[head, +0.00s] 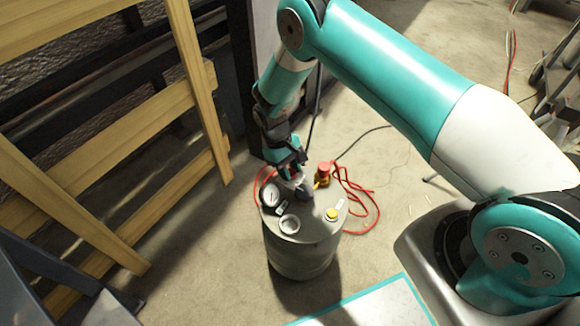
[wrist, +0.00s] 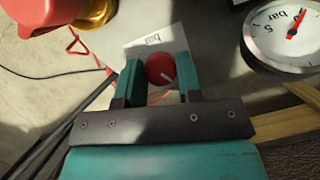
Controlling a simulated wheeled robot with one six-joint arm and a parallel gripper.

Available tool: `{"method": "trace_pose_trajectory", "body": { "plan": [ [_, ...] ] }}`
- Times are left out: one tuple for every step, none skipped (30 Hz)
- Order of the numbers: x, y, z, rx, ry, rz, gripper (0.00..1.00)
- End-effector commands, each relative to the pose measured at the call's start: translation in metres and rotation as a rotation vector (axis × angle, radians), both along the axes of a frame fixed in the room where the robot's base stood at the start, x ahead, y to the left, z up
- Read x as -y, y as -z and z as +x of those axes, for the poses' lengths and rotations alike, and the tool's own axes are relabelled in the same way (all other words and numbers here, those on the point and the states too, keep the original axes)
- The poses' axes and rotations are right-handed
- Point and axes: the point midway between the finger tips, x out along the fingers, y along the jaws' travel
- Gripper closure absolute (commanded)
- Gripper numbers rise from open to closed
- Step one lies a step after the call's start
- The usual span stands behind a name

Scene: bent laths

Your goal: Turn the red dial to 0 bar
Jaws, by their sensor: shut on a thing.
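The red dial (wrist: 158,68) shows in the wrist view as a round knob with a white mark toward its lower right. My gripper (wrist: 157,75) has a teal finger on either side of it and is shut on it. A pale label plate (wrist: 152,40) reading "bar" lies behind the dial. A white round gauge (wrist: 272,45) with a red needle is at the upper right; I cannot read its value surely. In the head view my gripper (head: 296,182) is over the top of the grey drum (head: 300,258) and hides the dial there.
On the drum top are a gauge (head: 270,196), a round fitting (head: 290,223) and a yellow cap (head: 332,214). Wooden rails (head: 150,123) stand left; open floor lies right of the drum.

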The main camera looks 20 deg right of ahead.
Motion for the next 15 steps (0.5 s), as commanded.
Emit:
{"method": "trace_pose_trajectory", "body": {
  "plan": [
    [-0.0019, -0.0013, 0.0003, 0.003, -0.045, 0.002, 0.90],
    [-0.0022, -0.0014, 0.0002, 0.002, -0.074, 0.002, 0.90],
    [-0.0024, -0.0015, 0.0001, 0.003, -0.113, 0.001, 0.90],
    [-0.0025, -0.0015, 0.0000, 0.002, -0.141, 0.002, 0.90],
    [-0.0023, -0.0016, 0.0001, 0.003, -0.169, 0.001, 0.90],
    [-0.0026, -0.0016, 0.0000, 0.003, -0.208, 0.002, 0.90],
    [-0.0028, -0.0016, 0.0000, 0.003, -0.236, 0.002, 0.90],
    [-0.0028, -0.0017, -0.0003, 0.003, -0.265, 0.002, 0.90],
    [-0.0031, -0.0017, -0.0005, 0.003, -0.303, 0.003, 0.90],
    [-0.0030, -0.0016, -0.0005, 0.003, -0.331, 0.002, 0.90],
    [-0.0030, -0.0015, -0.0005, 0.003, -0.360, 0.002, 0.90],
    [-0.0032, -0.0016, -0.0008, 0.002, -0.398, 0.002, 0.90],
    [-0.0033, -0.0016, -0.0009, 0.002, -0.426, 0.002, 0.90],
    [-0.0035, -0.0016, -0.0008, 0.003, -0.456, 0.002, 0.90],
    [-0.0036, -0.0016, -0.0010, 0.003, -0.493, 0.003, 0.90]
  ]
}}
